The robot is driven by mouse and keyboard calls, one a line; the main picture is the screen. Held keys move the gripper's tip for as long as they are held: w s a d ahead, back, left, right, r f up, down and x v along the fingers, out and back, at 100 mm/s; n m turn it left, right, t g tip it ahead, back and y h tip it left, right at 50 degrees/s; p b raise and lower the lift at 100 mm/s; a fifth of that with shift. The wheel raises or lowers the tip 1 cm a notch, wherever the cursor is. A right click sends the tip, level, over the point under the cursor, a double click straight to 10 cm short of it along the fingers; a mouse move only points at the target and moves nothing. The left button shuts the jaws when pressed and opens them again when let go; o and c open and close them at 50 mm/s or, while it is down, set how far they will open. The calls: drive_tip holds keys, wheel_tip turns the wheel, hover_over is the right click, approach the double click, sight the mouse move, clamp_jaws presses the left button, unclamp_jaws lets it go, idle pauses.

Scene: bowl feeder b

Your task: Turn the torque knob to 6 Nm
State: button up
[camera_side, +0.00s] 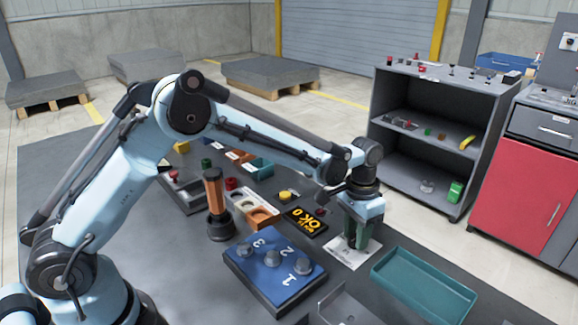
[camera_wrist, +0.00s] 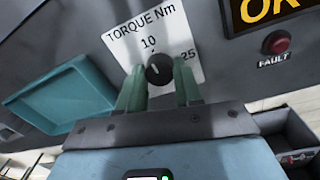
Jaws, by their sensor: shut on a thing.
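The torque knob (camera_wrist: 159,70) is small, round and dark, with a pale mark on its face. It sits on a white plate (camera_wrist: 125,40) printed "TORQUE Nm", with 10 above the knob and 25 to its right. The mark seems to point up and slightly left; its exact setting is too small to read. My gripper (camera_wrist: 160,78) has its green fingers on both sides of the knob, shut on it. In the side view my gripper (camera_side: 357,238) points down over the white plate (camera_side: 345,255); the knob is hidden there.
A teal tray (camera_side: 440,312) lies right of the plate. A blue block (camera_side: 262,262) with several knobs numbered 1 to 3 is to the left. An orange-lettered display (camera_side: 307,221) and a red FAULT button (camera_wrist: 277,42) are close by. An orange-handled tool (camera_side: 214,192) stands farther left.

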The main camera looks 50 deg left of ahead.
sight(353, 239)
drive_tip(key=n, duration=0.4)
drive_tip(key=shift+n, duration=0.3)
drive_tip(key=n, duration=0.4)
drive_tip(key=shift+n+t, duration=0.3)
drive_tip(key=n, duration=0.4)
drive_tip(key=shift+n, duration=0.3)
drive_tip(key=shift+s+n, duration=0.1)
drive_tip(key=shift+n, duration=1.8)
drive_tip(key=o, duration=1)
drive_tip(key=shift+o, duration=0.2)
drive_tip(key=shift+r, duration=0.15)
wheel_tip(353, 239, up, 12)
drive_tip(key=shift+s, duration=0.25)
